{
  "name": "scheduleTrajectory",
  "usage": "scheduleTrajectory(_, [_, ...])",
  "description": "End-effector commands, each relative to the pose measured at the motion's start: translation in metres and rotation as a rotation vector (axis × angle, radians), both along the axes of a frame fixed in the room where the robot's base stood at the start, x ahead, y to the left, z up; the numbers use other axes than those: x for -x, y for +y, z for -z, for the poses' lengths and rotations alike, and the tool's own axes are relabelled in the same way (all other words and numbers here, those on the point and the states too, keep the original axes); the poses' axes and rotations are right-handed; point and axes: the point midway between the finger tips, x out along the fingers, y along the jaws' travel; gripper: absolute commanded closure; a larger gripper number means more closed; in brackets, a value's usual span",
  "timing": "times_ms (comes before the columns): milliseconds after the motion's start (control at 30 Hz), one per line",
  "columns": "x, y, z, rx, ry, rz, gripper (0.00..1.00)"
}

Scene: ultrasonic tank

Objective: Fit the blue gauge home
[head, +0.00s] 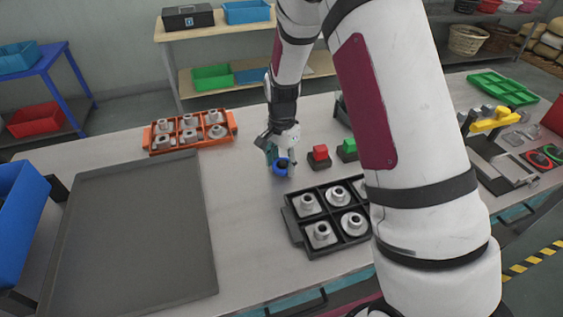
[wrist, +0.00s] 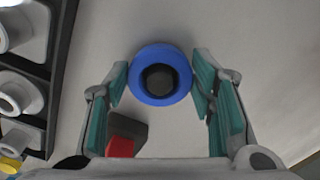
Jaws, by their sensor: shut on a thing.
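The blue gauge (wrist: 160,60) is a round blue ring with a dark centre. In the wrist view it sits between the teal pads of my gripper (wrist: 160,85), which is shut on it from both sides. In the head view the blue gauge (head: 281,167) shows at the end of my gripper (head: 279,158), over the bare table between the orange tray and the black tray. I cannot tell how high it is above the table. No place for the gauge can be made out clearly.
A black tray (head: 291,232) of grey fittings stands in front, partly behind my arm. A red block (head: 320,151) and a green block (head: 349,145) on dark bases stand right of my gripper. An orange tray (head: 149,140) with fittings and a large grey tray (head: 140,235) lie left.

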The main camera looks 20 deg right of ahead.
Motion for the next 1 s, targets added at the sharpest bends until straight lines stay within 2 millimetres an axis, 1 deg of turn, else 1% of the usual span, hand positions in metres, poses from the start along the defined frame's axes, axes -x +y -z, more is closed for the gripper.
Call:
scheduleTrajectory(467, [0.0001, 0.0, 0.0015, 0.0, 0.0, 0.0, 0.87])
scheduleTrajectory(500, [0.0001, 0.0, 0.0016, 0.0, 0.001, 0.0, 0.45])
scheduleTrajectory(600, [0.0002, 0.0001, 0.0016, 0.0, 0.001, 0.0, 0.26])
scheduleTrajectory(900, [0.0003, 0.0001, 0.0009, 0.0, 0.001, 0.0, 0.26])
scheduleTrajectory(1000, [-0.0005, 0.0001, -0.0044, 0.0, -0.002, 0.0, 0.26])
